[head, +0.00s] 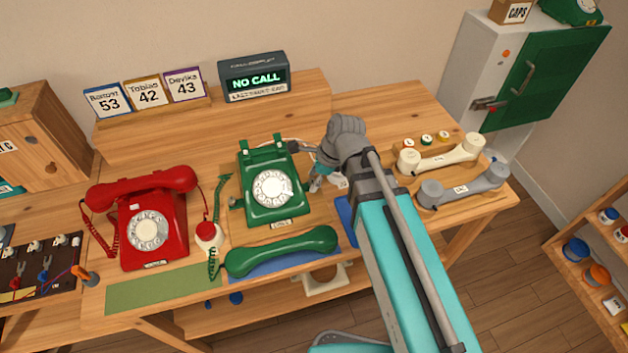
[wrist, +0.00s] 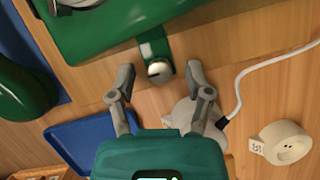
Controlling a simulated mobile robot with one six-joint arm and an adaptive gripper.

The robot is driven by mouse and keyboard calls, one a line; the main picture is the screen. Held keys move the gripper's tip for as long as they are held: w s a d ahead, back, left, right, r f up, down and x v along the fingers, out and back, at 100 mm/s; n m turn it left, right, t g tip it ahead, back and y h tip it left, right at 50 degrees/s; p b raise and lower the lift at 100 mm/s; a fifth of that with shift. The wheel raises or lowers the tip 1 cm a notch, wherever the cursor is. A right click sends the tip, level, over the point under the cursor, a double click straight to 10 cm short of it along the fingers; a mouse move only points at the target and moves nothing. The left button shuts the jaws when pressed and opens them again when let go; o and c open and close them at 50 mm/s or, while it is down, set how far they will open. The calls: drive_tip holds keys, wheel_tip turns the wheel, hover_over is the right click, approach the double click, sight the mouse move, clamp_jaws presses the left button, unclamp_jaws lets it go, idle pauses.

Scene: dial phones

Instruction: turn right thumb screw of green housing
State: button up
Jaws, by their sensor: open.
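The green housing (head: 268,212) of the dial phone stands on the wooden table, its handset off the cradle. In the wrist view the housing (wrist: 110,38) fills the top. A small green tab with a silver slotted thumb screw (wrist: 159,71) sticks out from its near edge. In the head view my arm and gripper hide this right side screw. My gripper (wrist: 160,77) is open, with one finger on each side of the screw. The screw head lies about midway between the fingertips, with visible gaps. Contact is not seen.
The green handset (head: 282,250) lies in front of the housing. In the wrist view, a blue tray (wrist: 85,140) and a white labelled round part (wrist: 285,143) lie nearby, and a white cable runs right. A red phone (head: 150,222) stands left; white and grey handsets (head: 462,187) lie right.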

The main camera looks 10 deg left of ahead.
clamp_jaws()
idle(0.3)
drive_tip(key=shift+w+n, duration=0.1)
drive_tip(key=shift+n, duration=0.4)
drive_tip(key=n+g, duration=0.1)
drive_tip(key=n, duration=0.1)
drive_tip(key=n+h, duration=0.1)
drive_tip(key=n, duration=0.1)
drive_tip(key=shift+w+a+g, duration=0.1)
drive_tip(key=shift+w+g, duration=0.05)
drive_tip(key=shift+g, duration=0.25)
drive_tip(key=n, duration=0.3)
drive_tip(key=n+g+h, duration=0.1)
drive_tip(key=n, duration=0.1)
drive_tip(key=shift+a+n+h, duration=0.1)
drive_tip(key=shift+n+h, duration=0.2)
drive_tip(key=shift+n, duration=0.1)
drive_tip(key=n+h, duration=0.2)
drive_tip(key=n, duration=0.3)
drive_tip(key=shift+a, duration=0.1)
drive_tip(key=n+h, duration=0.1)
drive_tip(key=n, duration=0.2)
drive_tip(key=n+h, duration=0.1)
drive_tip(key=n, duration=0.1)
drive_tip(key=shift+n, duration=0.4)
